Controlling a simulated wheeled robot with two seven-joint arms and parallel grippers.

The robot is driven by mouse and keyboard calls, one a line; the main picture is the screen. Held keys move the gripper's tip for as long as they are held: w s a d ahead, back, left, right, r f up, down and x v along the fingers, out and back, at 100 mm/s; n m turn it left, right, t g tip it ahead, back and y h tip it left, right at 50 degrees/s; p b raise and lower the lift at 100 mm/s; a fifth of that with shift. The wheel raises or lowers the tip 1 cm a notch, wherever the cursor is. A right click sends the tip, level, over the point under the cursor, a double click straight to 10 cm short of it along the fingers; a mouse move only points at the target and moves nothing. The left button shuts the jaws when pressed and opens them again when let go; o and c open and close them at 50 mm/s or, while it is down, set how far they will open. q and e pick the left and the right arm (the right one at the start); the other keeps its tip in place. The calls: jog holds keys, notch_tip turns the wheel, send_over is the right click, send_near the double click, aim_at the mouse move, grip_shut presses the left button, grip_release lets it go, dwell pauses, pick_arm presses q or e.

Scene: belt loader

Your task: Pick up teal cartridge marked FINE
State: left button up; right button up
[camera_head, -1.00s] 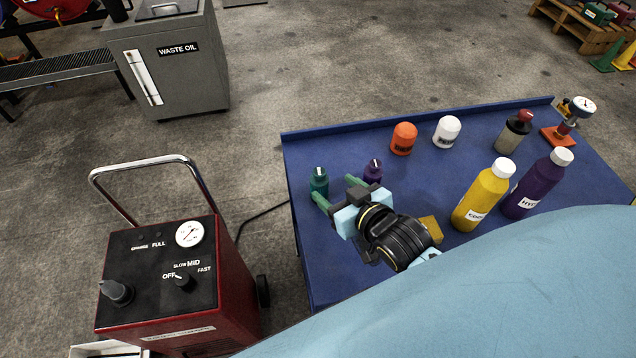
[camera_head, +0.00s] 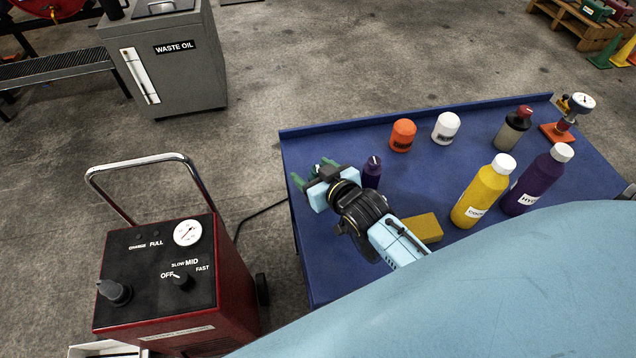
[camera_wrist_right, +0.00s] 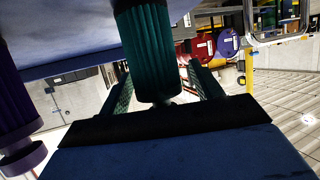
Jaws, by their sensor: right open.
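The teal cartridge (camera_wrist_right: 148,50) fills the upper middle of the right wrist view, which shows the table edge at the top. My right gripper (camera_head: 312,171) is at the left end of the blue table, with its green fingers around the cartridge's place. In the wrist view my right gripper (camera_wrist_right: 160,85) is open, with one finger on each side of the cartridge and gaps showing. In the head view the cartridge is mostly hidden by the gripper. The FINE marking is not readable. My left gripper is not in view.
A purple cartridge (camera_head: 372,172) stands close right of the gripper. A yellow-brown block (camera_head: 422,227) lies near my forearm. Orange (camera_head: 403,135) and white (camera_head: 446,127) capped items, a yellow bottle (camera_head: 482,192) and a purple bottle (camera_head: 538,181) stand farther right. The table has a raised back rim (camera_head: 420,117).

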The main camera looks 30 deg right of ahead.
jog(key=c, duration=1.1)
jog(key=shift+r, duration=0.1)
